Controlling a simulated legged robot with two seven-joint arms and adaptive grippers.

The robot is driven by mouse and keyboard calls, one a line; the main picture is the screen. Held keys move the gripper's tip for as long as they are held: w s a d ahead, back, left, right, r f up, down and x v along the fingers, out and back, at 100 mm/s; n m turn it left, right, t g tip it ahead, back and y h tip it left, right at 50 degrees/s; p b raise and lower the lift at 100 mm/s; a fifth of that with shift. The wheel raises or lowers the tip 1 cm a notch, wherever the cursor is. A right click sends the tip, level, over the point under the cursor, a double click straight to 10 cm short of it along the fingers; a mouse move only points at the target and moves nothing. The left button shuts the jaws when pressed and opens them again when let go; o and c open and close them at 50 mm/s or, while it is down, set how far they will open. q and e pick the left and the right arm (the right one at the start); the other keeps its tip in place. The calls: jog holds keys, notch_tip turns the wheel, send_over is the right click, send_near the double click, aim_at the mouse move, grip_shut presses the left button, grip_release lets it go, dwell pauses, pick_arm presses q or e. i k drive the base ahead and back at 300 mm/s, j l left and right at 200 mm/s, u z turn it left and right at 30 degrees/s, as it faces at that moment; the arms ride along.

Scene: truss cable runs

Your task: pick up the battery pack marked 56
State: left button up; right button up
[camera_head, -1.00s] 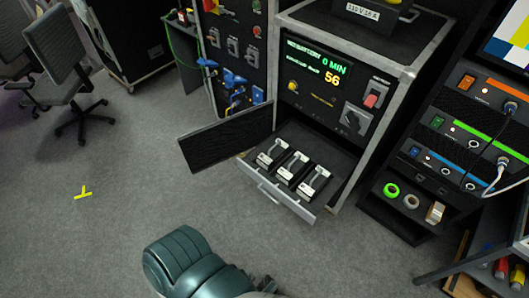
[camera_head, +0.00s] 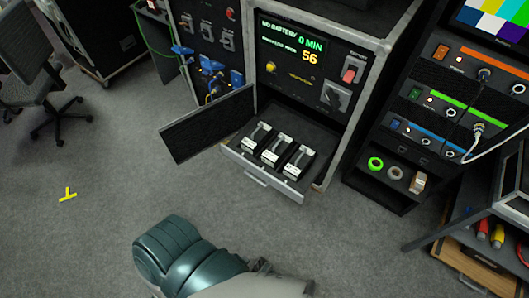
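Three black battery packs with grey handles and white labels lie in a row in an open drawer (camera_head: 262,181): a left pack (camera_head: 257,137), a middle pack (camera_head: 277,149) and a right pack (camera_head: 299,161). Their label markings are too small to read, so I cannot tell which is 56. The cabinet display (camera_head: 291,49) above reads "NO BATTERY 0 MIN" and a yellow 56. Neither gripper's fingers are clearly in view.
An open black door (camera_head: 208,125) stands left of the drawer. A rack (camera_head: 423,115) with tape rolls on its low shelf stands at the right. A chair (camera_head: 45,85) is at the upper left. The grey floor before the drawer is clear, with a yellow mark (camera_head: 68,195).

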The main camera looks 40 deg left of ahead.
aim_at(253, 141)
jog(key=u, duration=1.3)
jog(key=i+z, duration=0.15)
